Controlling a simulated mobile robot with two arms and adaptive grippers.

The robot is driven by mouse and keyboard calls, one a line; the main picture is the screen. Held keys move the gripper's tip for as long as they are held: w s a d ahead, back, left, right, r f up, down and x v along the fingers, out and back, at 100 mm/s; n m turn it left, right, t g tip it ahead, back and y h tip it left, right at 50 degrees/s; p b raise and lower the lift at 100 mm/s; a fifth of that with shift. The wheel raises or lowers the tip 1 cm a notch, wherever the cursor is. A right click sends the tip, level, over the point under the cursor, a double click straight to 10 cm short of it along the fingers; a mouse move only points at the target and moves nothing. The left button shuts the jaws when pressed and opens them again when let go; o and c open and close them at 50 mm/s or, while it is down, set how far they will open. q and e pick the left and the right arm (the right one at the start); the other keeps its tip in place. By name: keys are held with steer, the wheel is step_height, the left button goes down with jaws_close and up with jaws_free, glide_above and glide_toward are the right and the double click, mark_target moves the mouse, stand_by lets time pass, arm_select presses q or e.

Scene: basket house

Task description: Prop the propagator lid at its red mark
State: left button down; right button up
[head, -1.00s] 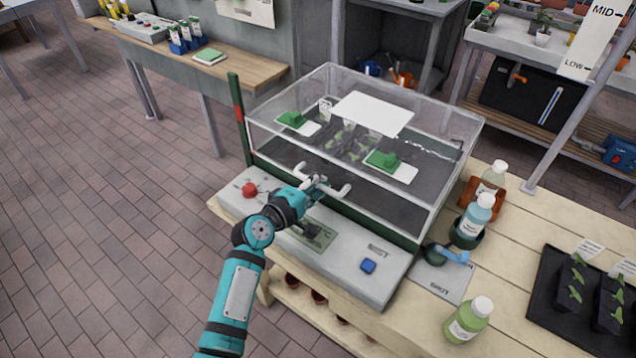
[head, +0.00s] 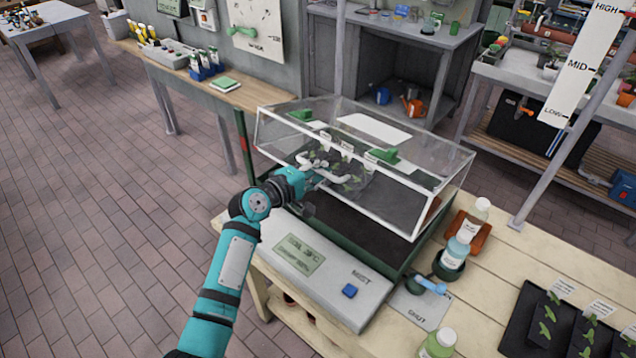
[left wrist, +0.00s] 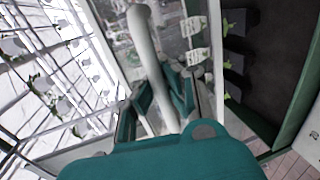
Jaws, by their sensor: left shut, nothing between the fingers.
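The clear propagator lid (head: 420,168) is tilted, its front edge raised above the dark green-rimmed base (head: 395,282). A dark gap shows under its front edge. A green post with a red mark (head: 241,128) stands at the lid's left side. My left gripper (head: 312,180) is at the white lid handle (head: 338,180), its fingers shut with nothing between them. In the left wrist view the handle (left wrist: 148,70) crosses by my fingers (left wrist: 160,108). Whether they touch the handle is unclear. My right gripper is out of view.
The control panel (head: 310,268) with a blue button (head: 350,291) fronts the base. Bottles (head: 455,252), a blue-handled lever (head: 428,285) and a black seedling tray (head: 520,318) occupy the bench to the right. The floor at left is clear.

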arm_select(q)
steer(key=shift+w+d+r, duration=0.1)
steer(key=shift+w+r, duration=0.05)
steer(key=shift+r, duration=0.3)
steer(key=shift+w+d+r, duration=0.1)
steer(key=shift+w+r, duration=0.05)
steer(key=shift+r, duration=0.25)
steer(key=shift+w+r, duration=0.1)
steer(key=c, duration=2)
jaws_free()
steer(key=o, duration=0.7)
steer(key=shift+s+a+r, duration=0.1)
steer(key=shift+s+a, duration=0.1)
steer(key=shift+s, duration=0.15)
steer(key=shift+c, duration=0.2)
steer(key=shift+w, duration=0.1)
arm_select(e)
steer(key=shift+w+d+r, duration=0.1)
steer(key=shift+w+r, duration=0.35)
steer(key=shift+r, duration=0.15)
arm_select(q)
steer(key=shift+d, duration=0.1)
steer(key=v, duration=1.2)
